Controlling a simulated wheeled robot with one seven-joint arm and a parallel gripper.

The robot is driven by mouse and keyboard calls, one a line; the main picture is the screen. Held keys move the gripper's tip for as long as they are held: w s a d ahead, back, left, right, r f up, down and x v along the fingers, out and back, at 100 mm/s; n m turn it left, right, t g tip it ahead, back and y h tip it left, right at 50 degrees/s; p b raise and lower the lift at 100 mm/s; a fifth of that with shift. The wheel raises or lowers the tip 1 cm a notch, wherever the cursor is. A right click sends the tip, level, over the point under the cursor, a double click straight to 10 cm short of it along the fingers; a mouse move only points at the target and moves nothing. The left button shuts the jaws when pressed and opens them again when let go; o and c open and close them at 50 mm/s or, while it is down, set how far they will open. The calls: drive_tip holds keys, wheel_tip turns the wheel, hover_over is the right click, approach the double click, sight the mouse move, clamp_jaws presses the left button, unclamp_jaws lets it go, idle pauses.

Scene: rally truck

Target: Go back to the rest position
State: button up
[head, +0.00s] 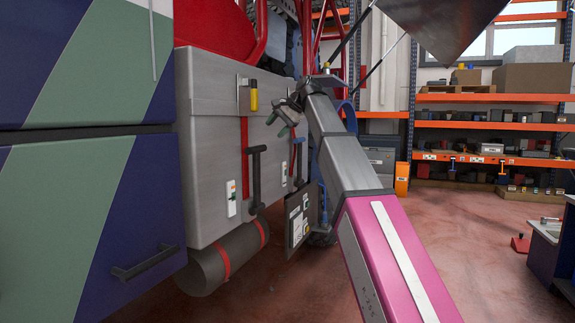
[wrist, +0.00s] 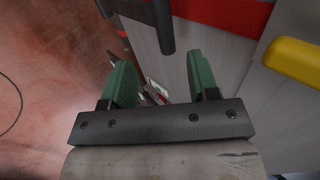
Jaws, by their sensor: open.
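My gripper (head: 284,119) is at the end of my outstretched arm, in front of the truck's grey side box (head: 213,150) in the head view. In the wrist view, my gripper (wrist: 160,85) shows two green fingers spread apart with nothing between them. The yellow handle also shows at the right of the wrist view (wrist: 296,62). I cannot tell the exact gap between the fingers and the box.
A rolled grey mat (head: 222,262) with red straps hangs under the box. Blue and green cabinet panels (head: 75,200) fill the left. Orange shelving (head: 490,125) stands behind at the right. A workbench (head: 552,245) is at the right edge.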

drive_tip(key=s+d+f+h, duration=0.1)
drive_tip(key=d+f, duration=0.4)
drive_tip(key=f, duration=0.9)
drive_tip(key=d+f+h, duration=0.2)
drive_tip(key=d+f, duration=0.3)
drive_tip(key=f, duration=0.9)
drive_tip(key=s+d+f+h, duration=0.1)
drive_tip(key=d+f, duration=0.4)
drive_tip(key=f, duration=1)
drive_tip(key=s+d+f+n+g+h, duration=0.1)
drive_tip(key=s+d+f, duration=0.3)
drive_tip(key=f, duration=0.5)
drive_tip(key=s+d+f+n+g+h, duration=0.1)
drive_tip(key=s+d+f, duration=0.4)
drive_tip(key=s+f, duration=0.4)
drive_tip(key=s+d+f+n+g+h, duration=0.1)
drive_tip(key=s+d+f+n+h, duration=0.1)
drive_tip(key=s+d+f, duration=0.2)
drive_tip(key=s+f, duration=0.3)
drive_tip(key=f, duration=0.3)
drive_tip(key=shift+s+d, duration=0.2)
drive_tip(key=shift+d, duration=0.1)
